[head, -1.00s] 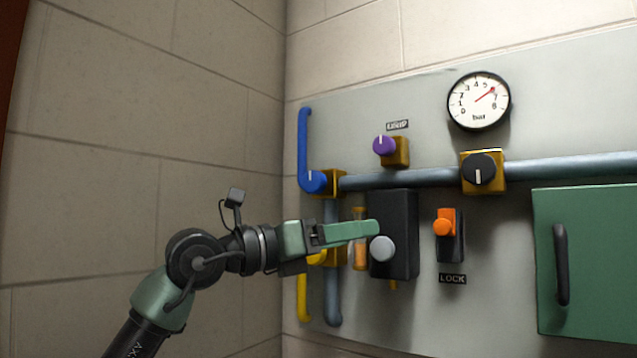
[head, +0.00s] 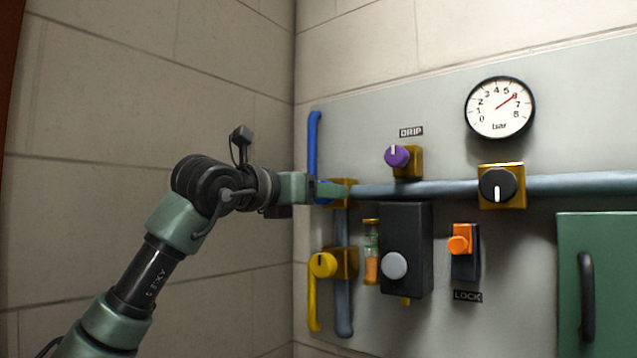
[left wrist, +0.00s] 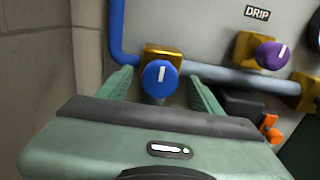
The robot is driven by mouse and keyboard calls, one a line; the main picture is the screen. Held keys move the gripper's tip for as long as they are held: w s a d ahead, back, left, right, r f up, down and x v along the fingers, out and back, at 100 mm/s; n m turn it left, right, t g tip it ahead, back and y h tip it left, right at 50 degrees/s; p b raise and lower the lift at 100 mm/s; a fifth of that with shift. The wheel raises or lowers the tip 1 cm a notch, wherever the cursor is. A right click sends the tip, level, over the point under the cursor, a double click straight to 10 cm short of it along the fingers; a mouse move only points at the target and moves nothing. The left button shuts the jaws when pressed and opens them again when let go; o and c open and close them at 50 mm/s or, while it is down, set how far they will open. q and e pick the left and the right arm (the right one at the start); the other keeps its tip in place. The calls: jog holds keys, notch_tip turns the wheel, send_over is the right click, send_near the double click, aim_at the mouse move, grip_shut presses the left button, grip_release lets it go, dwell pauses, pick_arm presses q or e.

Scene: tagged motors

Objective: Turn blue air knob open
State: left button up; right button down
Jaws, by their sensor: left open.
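The blue air knob (left wrist: 159,79) sits on a brass block (left wrist: 162,56) in the left wrist view, with its white mark pointing about straight up. My left gripper (left wrist: 160,88) is open, with one green finger on each side of the knob and visible gaps between. In the head view my left gripper (head: 335,190) is at the brass block on the pipe and hides most of the blue knob. A blue pipe (head: 313,145) rises from there. My right gripper is not in view.
A purple DRIP knob (head: 396,157) is up and to the right. A yellow knob (head: 323,265), a black box with a grey button (head: 395,265) and an orange LOCK switch (head: 459,245) are lower. The gauge (head: 500,107) reads about 6 bar.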

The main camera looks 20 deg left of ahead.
pick_arm(q)
jog(key=shift+w, duration=0.1)
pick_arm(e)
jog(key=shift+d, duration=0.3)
pick_arm(q)
jog(key=c, duration=1.4)
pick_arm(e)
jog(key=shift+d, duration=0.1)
pick_arm(q)
jog(key=shift+m, duration=0.4)
jog(key=m+p, duration=0.1)
jog(key=m, duration=1.6)
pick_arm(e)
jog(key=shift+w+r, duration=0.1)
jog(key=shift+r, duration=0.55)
